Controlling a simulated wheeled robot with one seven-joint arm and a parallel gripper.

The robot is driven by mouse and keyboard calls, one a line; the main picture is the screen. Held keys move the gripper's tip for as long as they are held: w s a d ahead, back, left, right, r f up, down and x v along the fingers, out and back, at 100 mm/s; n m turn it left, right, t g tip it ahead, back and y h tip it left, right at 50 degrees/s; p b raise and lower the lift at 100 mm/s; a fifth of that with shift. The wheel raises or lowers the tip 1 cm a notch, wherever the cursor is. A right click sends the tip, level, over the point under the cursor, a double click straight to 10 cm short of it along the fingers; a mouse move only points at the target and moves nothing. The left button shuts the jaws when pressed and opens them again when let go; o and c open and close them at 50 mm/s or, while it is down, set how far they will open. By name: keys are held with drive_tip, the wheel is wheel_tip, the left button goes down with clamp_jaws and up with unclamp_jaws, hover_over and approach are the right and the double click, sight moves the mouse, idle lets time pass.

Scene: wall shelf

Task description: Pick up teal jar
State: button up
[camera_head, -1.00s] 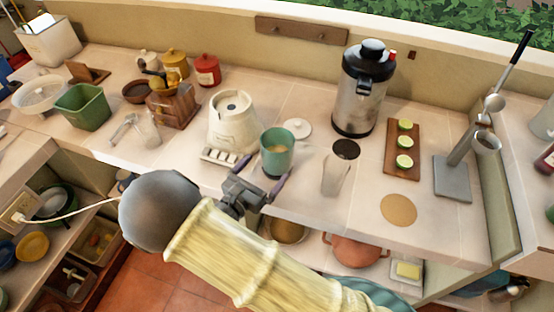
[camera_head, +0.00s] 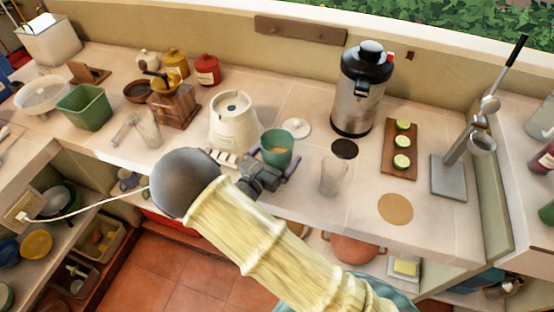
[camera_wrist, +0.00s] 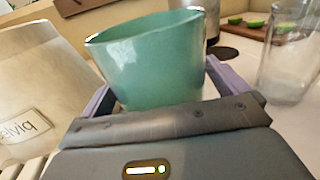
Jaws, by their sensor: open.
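The teal jar (camera_head: 277,151) stands upright and open-topped on the counter, with something tan inside. My gripper (camera_head: 271,170) is at its near side, with the purple fingers spread. In the wrist view the teal jar (camera_wrist: 152,62) fills the middle, between the two fingers of my gripper (camera_wrist: 155,95), one on each side. The fingers are open; whether either touches the jar I cannot tell. The jar's lower part is hidden behind the gripper body.
A cream appliance (camera_head: 233,120) stands close on the left of the jar. A clear glass (camera_head: 332,175) is to the right, and a white lid (camera_head: 296,128) lies behind. A steel urn (camera_head: 361,90) and a board with lime halves (camera_head: 389,152) are farther right.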

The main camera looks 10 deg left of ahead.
idle(0.4)
drive_tip(key=c, duration=1.4)
drive_tip(key=shift+r, duration=0.2)
drive_tip(key=shift+r+b, duration=0.6)
drive_tip(key=shift+r, duration=4.25)
